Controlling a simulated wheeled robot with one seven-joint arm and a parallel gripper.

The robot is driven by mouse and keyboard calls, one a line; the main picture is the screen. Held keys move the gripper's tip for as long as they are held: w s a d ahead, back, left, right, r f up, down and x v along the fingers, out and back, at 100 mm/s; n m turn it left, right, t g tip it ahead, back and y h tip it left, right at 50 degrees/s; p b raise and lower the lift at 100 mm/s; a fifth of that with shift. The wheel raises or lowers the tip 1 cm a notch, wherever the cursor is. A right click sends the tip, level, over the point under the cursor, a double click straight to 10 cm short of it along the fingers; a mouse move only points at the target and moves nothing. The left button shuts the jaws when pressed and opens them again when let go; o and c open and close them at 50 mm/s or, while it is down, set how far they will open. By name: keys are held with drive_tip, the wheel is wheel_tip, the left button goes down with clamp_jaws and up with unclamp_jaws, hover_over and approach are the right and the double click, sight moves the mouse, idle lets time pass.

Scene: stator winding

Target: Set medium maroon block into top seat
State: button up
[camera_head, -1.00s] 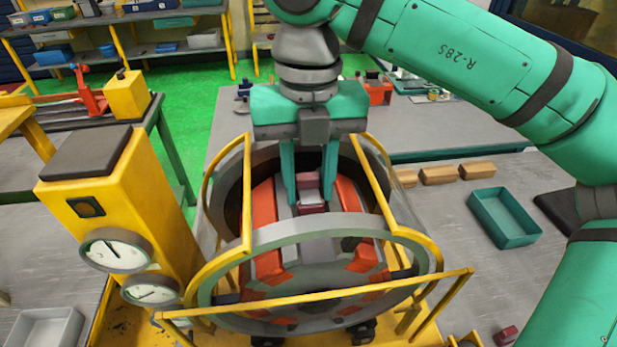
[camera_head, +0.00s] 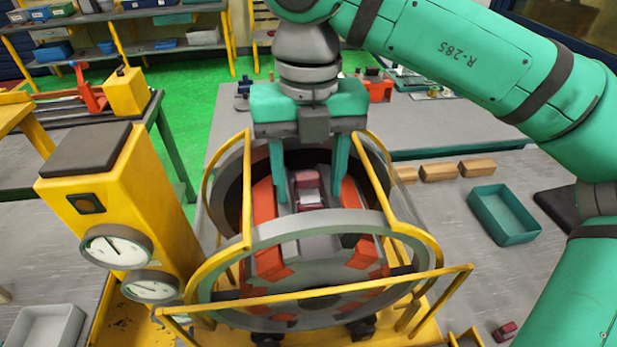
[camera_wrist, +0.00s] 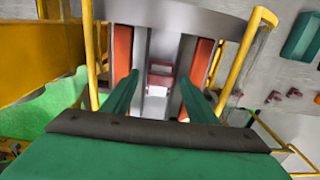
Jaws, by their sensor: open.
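The block also shows in the wrist view (camera_wrist: 160,80). My gripper (camera_head: 310,198) is open, its two green fingers on either side of the block and apart from it. In the wrist view the gripper's fingers (camera_wrist: 153,92) also stand wide of the block. The stator (camera_head: 322,226) has a grey ring front and yellow rails around it. How deep the block sits is hard to tell.
A yellow pillar with two gauges (camera_head: 118,246) stands left of the stator. A green tray (camera_head: 482,196) and several tan blocks (camera_head: 438,173) lie on the right. Another maroon block (camera_head: 505,331) lies at the lower right. Yellow rails (camera_head: 412,245) rise close to my gripper.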

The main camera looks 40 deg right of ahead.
sight(309, 179)
wheel_tip(309, 179, up, 11)
idle(0.5)
drive_tip(key=shift+f, duration=0.1)
idle(1.2)
